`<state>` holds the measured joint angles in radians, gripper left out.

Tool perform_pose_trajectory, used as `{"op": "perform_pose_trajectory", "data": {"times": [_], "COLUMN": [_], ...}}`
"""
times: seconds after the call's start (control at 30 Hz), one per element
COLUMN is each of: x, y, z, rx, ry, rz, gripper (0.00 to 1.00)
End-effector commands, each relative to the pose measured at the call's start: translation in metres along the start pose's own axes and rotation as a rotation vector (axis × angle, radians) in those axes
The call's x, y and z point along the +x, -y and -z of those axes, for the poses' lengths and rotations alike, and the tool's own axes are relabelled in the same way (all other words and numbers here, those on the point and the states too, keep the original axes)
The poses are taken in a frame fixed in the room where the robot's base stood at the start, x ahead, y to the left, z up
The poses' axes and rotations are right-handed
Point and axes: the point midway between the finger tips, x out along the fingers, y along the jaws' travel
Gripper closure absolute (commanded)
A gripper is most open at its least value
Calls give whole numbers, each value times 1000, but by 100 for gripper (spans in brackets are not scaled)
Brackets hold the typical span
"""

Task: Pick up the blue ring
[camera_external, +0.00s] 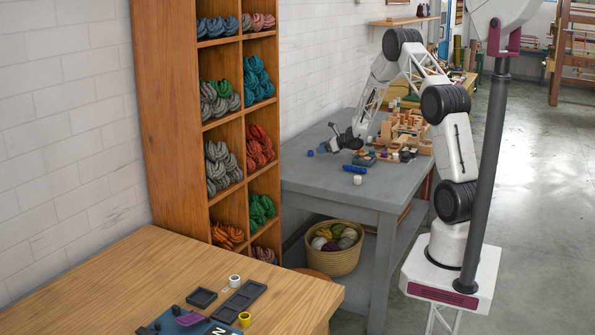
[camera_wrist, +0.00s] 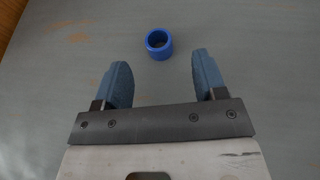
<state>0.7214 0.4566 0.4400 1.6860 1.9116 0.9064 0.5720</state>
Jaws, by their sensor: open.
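The blue ring (camera_wrist: 158,44) sits on the grey table (camera_wrist: 270,55) in the wrist view, just beyond my fingertips and roughly centred between them. Its round opening shows from above. My gripper (camera_wrist: 159,72) is open and empty, with its two blue-grey fingers spread wide and apart from the ring. In the external view the ring shows as a small blue spot (camera_external: 310,153) on the grey table, left of my gripper (camera_external: 336,140). My gripper is low over the tabletop there, but its fingers are too small to make out clearly.
A blue cylinder (camera_external: 355,169) and a white cup (camera_external: 357,180) stand nearer the table's front. Wooden trays (camera_external: 410,130) with many small pieces lie to the right. A wooden shelf (camera_external: 178,120) of wool skeins stands left of the table. The tabletop around the ring is clear.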

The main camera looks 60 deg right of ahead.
Motion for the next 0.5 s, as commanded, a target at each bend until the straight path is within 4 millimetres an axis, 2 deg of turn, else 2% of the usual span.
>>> {"op": "perform_pose_trajectory", "data": {"times": [0.27,0.5], "x": [2,19], "y": [0,-2], "z": [0,0], "rx": [0,0], "ry": [0,1], "rz": [0,-1], "gripper": [35,35]}}
